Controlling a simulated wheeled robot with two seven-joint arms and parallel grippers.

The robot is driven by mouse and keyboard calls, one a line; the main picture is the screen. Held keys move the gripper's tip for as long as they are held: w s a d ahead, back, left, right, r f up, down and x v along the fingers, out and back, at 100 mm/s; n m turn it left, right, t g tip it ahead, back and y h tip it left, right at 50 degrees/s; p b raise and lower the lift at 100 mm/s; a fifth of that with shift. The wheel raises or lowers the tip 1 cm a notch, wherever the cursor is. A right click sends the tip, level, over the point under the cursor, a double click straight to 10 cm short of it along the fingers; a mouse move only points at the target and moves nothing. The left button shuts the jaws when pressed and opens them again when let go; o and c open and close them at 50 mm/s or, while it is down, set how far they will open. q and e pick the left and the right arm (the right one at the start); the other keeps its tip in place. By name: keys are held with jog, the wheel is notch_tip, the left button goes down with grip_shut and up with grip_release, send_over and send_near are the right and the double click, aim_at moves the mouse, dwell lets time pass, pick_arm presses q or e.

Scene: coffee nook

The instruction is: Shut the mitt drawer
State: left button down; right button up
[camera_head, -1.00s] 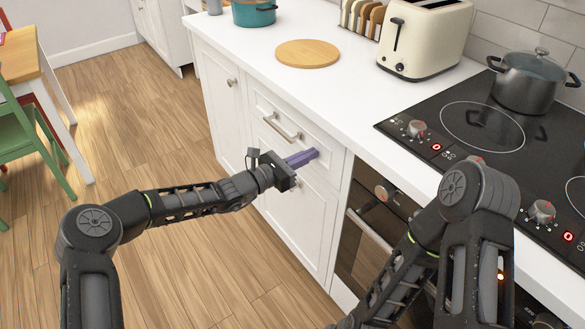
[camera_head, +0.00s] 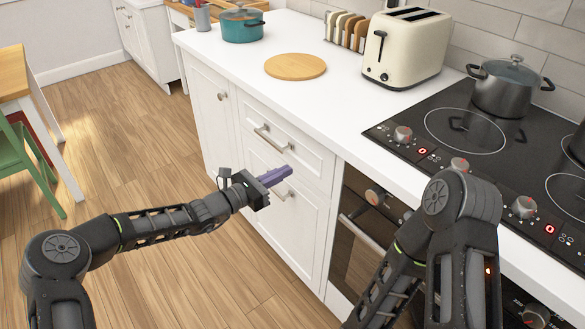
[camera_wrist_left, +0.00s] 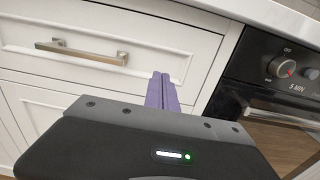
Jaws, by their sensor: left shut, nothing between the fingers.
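The mitt drawer is most likely the white drawer (camera_head: 312,152) with a bar handle, under the counter, left of the oven. Its front looks level with the cabinet fronts around it, with no open gap visible. It also shows in the left wrist view (camera_wrist_left: 150,38). Its inside is hidden. My left gripper (camera_head: 289,169) is shut and empty, its purple fingers pointing toward the cabinet just below the drawer handle. In the left wrist view its fingertips (camera_wrist_left: 161,76) overlap the drawer's lower right part. They seem apart from it. My right gripper is out of view.
A white lower front (camera_head: 300,225) with its own handle is below the drawer. The oven (camera_head: 362,215) is to the right, under a black hob (camera_head: 440,135). A round board (camera_head: 295,66) and a toaster (camera_head: 405,48) stand on the counter.

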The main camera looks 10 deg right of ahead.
pick_arm(q)
jog(key=v, duration=0.7)
jog(key=shift+a+f, duration=0.2)
jog(key=shift+a, duration=0.25)
jog(key=shift+s, duration=0.1)
jog(key=s+f+m+g+y+p, duration=0.3)
jog(key=s+f+m+g+y, duration=0.6)
jog(key=s+f, duration=1.1)
jog(key=s+a+m+y+p, duration=0.1)
jog(key=s+a+m+p, duration=0.2)
jog(key=s+m, duration=0.3)
jog(key=s+a+m+y+p, duration=0.1)
jog(key=s+a+m+p, duration=0.2)
jog(key=s+m, duration=0.4)
jog(key=s, duration=0.4)
jog(key=shift+r+m, duration=0.3)
